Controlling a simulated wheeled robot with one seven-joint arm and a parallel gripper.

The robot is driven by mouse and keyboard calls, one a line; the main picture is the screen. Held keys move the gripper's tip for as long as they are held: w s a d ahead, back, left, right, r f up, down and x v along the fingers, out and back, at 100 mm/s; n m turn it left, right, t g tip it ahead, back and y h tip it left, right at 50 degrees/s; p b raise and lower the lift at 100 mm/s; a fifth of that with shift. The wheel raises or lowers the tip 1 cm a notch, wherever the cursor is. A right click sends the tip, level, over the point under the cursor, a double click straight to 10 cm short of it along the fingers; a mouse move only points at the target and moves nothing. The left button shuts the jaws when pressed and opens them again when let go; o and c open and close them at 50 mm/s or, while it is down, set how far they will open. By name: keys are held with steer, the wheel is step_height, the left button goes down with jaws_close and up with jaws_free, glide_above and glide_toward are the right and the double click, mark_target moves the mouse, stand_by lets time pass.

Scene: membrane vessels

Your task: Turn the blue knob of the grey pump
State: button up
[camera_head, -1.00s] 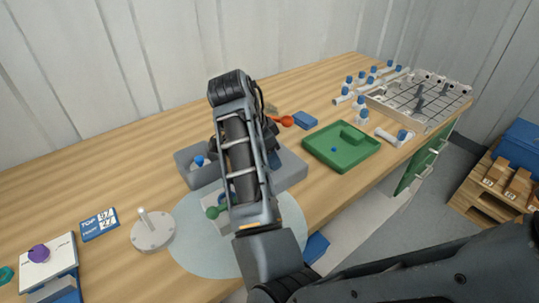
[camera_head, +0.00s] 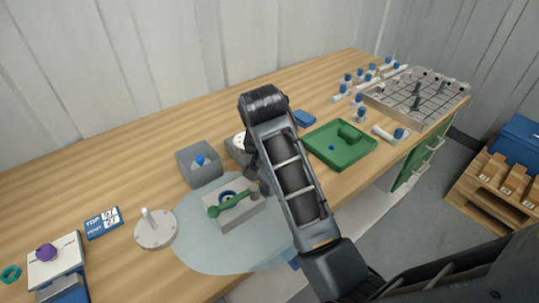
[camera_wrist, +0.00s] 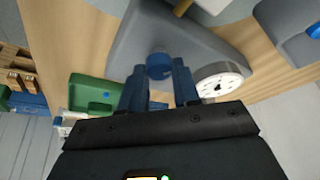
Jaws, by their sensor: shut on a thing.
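In the wrist view the grey pump (camera_wrist: 195,35) fills the upper middle, with a white round dial (camera_wrist: 222,82) on its face. Its blue knob (camera_wrist: 158,60) sits between the two blue fingertips of my gripper (camera_wrist: 160,73), which is shut on it. In the head view my arm hides the knob and most of the pump. Only a grey edge and the pale dial (camera_head: 238,143) show left of the arm. I cannot tell from these frames how far the knob is turned.
A grey box (camera_head: 200,168) with a blue-topped item stands left of the pump. In front, a block with a green wrench (camera_head: 231,205) rests on a pale round mat (camera_head: 205,250). A green tray (camera_head: 342,160) lies to the right. The back left of the table is clear.

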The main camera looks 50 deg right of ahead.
steer(key=n+t, duration=0.1)
steer(key=n, duration=0.2)
steer(key=shift+s+d+n+y, duration=0.1)
steer(key=shift+n+y, duration=0.2)
steer(key=shift+y, duration=0.1)
steer(key=shift+n+t+y, duration=0.5)
steer(key=shift+n, duration=1.2)
steer(key=o, duration=1.1)
steer(key=shift+c, duration=0.2)
steer(key=shift+r, duration=0.1)
steer(key=v, duration=0.7)
steer(key=shift+s+r, duration=0.15)
steer(key=shift+r, duration=0.1)
